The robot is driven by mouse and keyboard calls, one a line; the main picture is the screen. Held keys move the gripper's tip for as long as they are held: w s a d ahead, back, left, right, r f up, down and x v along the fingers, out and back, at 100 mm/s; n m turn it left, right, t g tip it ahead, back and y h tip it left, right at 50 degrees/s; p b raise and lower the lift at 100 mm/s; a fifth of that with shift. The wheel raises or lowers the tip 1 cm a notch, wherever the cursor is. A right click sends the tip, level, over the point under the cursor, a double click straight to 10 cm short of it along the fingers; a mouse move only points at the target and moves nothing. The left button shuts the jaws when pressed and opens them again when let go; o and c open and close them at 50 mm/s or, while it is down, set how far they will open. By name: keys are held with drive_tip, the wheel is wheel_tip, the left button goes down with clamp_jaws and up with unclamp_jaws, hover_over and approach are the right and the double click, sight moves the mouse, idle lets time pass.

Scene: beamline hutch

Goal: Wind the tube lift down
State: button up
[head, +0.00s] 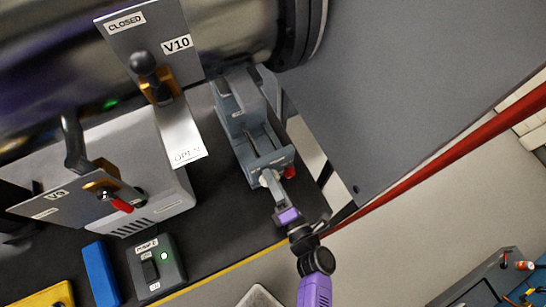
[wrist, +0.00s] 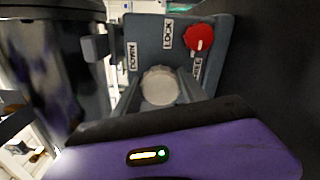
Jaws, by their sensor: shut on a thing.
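The tube lift (head: 245,132) is a grey-blue block with a slotted top, under the large steel tube in the head view. Its end plate shows in the wrist view (wrist: 150,32), with DOWN and LOCK labels and a partly hidden third label. A pale round knob (wrist: 160,86) sits on that plate. My gripper (head: 268,180) is at the lift's front end, shut on the knob, with a grey finger on each side of it in the wrist view. A red lock knob (head: 290,171) is just right of my gripper; it also shows in the wrist view (wrist: 199,37).
The steel tube (head: 235,35) is above the lift. Left are valve V10 (head: 143,62), at CLOSED, valve V9 (head: 75,140), a pump box (head: 156,265) with a green light and a blue block (head: 101,273). A grey panel (head: 400,80) and red bar (head: 440,160) are right.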

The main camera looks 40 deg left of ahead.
drive_tip(key=shift+f, duration=0.1)
idle(0.3)
drive_tip(key=o, duration=1.3)
drive_tip(key=shift+o, duration=0.2)
drive_tip(key=shift+v, duration=3.9)
